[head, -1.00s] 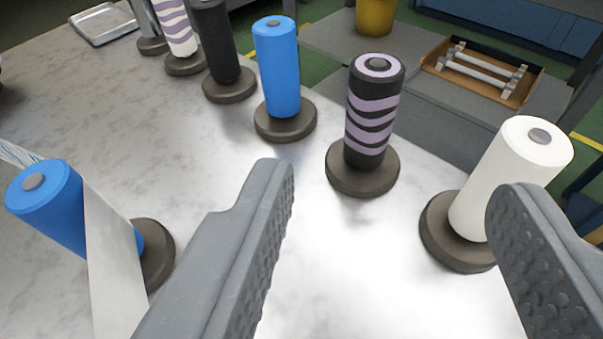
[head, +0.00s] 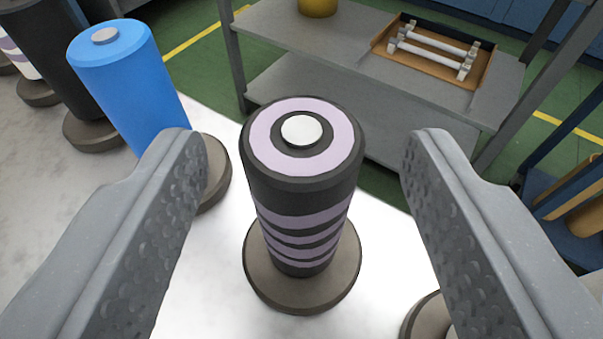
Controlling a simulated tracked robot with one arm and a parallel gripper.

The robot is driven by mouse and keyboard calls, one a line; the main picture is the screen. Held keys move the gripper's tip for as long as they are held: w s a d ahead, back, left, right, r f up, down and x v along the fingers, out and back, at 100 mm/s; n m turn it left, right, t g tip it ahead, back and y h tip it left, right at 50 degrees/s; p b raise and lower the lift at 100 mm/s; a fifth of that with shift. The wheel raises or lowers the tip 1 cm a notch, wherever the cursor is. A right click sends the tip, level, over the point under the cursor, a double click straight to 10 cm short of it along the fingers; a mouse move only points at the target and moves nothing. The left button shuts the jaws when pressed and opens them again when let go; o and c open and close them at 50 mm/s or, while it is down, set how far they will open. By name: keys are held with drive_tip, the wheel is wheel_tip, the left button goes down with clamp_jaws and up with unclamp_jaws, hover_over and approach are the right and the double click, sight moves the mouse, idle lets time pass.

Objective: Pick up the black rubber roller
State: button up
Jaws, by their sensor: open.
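A black roller with lilac stripes and a lilac ring on its top (head: 305,190) stands upright on a round dark base (head: 270,285) in the middle of the head view. A plain black roller (head: 48,60) stands on its own base at the upper left, partly cut by the top edge. My gripper (head: 306,150) is open and empty. Its fingers lie to the left and right of the striped roller in the picture, with gaps on both sides.
A blue roller (head: 125,85) stands just beyond my left finger, which overlaps its base. A white-and-lilac roller (head: 15,55) is at the far left. Another base (head: 422,318) shows by my right finger. Behind is a grey shelf (head: 290,45) with a tray of white rods (head: 435,50).

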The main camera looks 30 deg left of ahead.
drive_tip(key=shift+x, duration=1.1)
clamp_jaws()
idle(0.6)
